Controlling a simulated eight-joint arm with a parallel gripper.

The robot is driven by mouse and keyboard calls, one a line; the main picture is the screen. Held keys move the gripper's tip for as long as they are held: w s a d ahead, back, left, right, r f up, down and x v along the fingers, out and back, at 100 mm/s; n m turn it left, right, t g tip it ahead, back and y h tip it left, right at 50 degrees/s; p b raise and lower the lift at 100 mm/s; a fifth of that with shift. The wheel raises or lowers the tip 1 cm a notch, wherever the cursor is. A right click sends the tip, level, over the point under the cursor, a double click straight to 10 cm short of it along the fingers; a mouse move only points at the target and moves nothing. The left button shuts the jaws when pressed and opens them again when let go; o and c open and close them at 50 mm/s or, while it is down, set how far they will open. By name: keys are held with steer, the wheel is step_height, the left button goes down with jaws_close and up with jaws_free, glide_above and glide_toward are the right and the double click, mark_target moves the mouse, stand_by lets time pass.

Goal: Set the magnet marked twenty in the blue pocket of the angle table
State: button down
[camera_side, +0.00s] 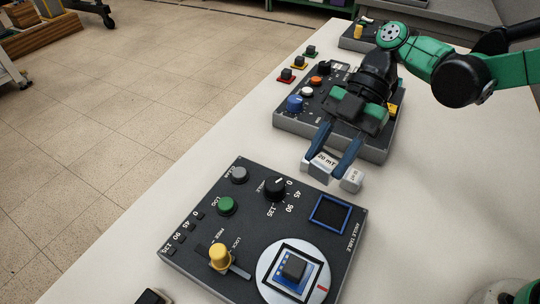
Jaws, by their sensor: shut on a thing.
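My gripper (327,167) has two blue fingers, shut on a pale block marked "20 mT", the twenty magnet (319,172). It is just beyond the far edge of the angle table (243,262). I cannot tell whether the magnet touches the bench or hangs above it. The angle table is a dark panel in the foreground, labelled along its right side. Its blue pocket (330,214), a blue-rimmed square with a dark, empty inside, lies near the panel's right corner, a little nearer the camera than my gripper.
A second pale block (351,180) stands close to the right of the held magnet. Another control panel (290,123) lies beneath my arm. The bench right of the angle table is clear.

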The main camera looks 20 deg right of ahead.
steer(key=shift+s+d+f+n+g+h, duration=0.15)
steer(key=shift+s+f+n+g+h, duration=0.25)
steer(key=shift+f, duration=0.6)
steer(key=shift+s+d+f+n+g+h, duration=0.1)
steer(key=shift+s+d+f+n+g, duration=0.1)
steer(key=shift+s+f+n, duration=0.6)
steer(key=shift+s+d+f+n+g+h, duration=0.2)
steer(key=shift+f+g, duration=0.1)
steer(key=shift+f, duration=0.9)
steer(key=shift+f, duration=0.45)
jaws_free()
stand_by(0.3)
